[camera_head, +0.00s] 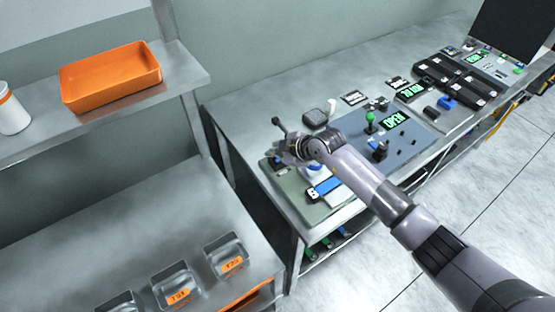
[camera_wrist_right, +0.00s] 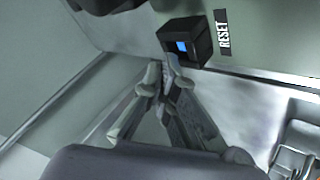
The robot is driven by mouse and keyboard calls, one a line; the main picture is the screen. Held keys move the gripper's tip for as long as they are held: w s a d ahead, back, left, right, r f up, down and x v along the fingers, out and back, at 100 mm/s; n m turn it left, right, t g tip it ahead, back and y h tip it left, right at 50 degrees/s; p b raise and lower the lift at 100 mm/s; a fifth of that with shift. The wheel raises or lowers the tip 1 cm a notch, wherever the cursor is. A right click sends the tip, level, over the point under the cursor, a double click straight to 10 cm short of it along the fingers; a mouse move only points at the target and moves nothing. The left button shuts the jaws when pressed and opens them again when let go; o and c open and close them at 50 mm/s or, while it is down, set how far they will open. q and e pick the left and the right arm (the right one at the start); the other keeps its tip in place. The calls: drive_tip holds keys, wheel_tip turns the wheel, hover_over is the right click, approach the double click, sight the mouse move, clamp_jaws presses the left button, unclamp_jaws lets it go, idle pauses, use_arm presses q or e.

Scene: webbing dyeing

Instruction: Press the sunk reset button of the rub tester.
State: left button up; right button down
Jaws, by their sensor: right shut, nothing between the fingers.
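The rub tester's pale green base (camera_head: 291,189) sits at the near left end of the long bench in the head view, partly hidden by my right arm. In the right wrist view, a black square housing (camera_wrist_right: 199,37) has a blue button (camera_wrist_right: 182,46) sunk in its open face. A black RESET label (camera_wrist_right: 223,29) is beside it on the green surface. My right gripper (camera_wrist_right: 168,66) is shut and empty, its fingertips close below the housing's opening. I cannot tell whether they touch it. In the head view the right gripper (camera_head: 285,152) is over the tester's back left corner. My left gripper is not in view.
A blue-grey panel (camera_head: 350,125) with a green knob (camera_head: 370,117) lies right of the tester. An orange tray (camera_head: 110,76) and white jar (camera_head: 12,112) stand on the left shelf. Labelled metal bins (camera_head: 226,256) stand on the lower left bench.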

drive_tip(key=shift+f, duration=0.2)
drive_tip(key=shift+f, duration=0.25)
drive_tip(key=shift+f, duration=0.2)
idle(0.6)
drive_tip(key=shift+s+d+f+b, duration=0.15)
drive_tip(key=shift+s+f+b, duration=0.25)
drive_tip(key=shift+f, duration=0.35)
idle(0.5)
drive_tip(key=shift+w+r+p, duration=0.1)
drive_tip(key=shift+r+p, duration=0.35)
drive_tip(key=shift+p, duration=0.25)
drive_tip(key=shift+w+r, duration=0.15)
drive_tip(key=shift+r, duration=0.15)
